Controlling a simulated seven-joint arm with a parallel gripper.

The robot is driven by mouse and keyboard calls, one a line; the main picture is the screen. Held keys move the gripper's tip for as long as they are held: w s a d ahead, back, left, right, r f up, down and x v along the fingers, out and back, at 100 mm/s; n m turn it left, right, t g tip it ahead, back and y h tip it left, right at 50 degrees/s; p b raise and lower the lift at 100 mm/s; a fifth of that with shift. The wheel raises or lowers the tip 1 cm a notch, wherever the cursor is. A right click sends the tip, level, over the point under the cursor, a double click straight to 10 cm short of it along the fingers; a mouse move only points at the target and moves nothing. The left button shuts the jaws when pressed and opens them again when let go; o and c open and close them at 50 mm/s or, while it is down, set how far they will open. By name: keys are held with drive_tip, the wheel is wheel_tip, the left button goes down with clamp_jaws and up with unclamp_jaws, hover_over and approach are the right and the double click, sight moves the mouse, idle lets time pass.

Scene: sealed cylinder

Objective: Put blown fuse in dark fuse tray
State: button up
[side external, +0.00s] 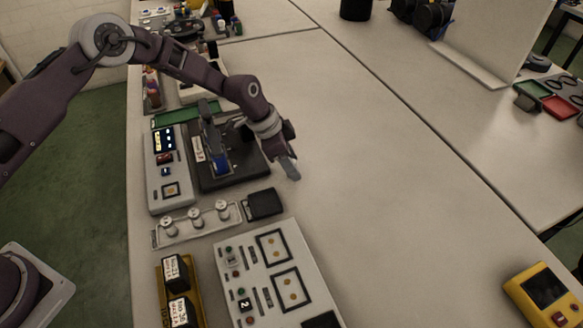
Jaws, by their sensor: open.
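My gripper (289,172) hangs over the bare table at the right edge of a black base, fingers pointing down and right. It is open, and I see nothing held between the fingers. A small dark tray (264,204) lies on the table below and slightly left of my gripper, apart from it. To its left is a pale rack (196,224) with three white round caps standing in a row. I cannot make out the blown fuse; it is too small to tell or hidden.
A grey panel with a lit display (166,171) stands left of the black base (238,181). A white control panel (272,275) and a yellow tray (168,308) with black labelled blocks are nearer the camera. A yellow meter (542,296) lies far right. The table's middle is clear.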

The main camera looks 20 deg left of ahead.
drive_tip(key=shift+f, duration=0.1)
clamp_jaws()
wheel_tip(320, 180, up, 9)
drive_tip(key=shift+f, duration=0.1)
drive_tip(key=s+a+r, duration=0.1)
drive_tip(key=s+a, duration=0.1)
drive_tip(key=s, duration=0.9)
wheel_tip(320, 180, down, 9)
drive_tip(key=shift+f, duration=0.1)
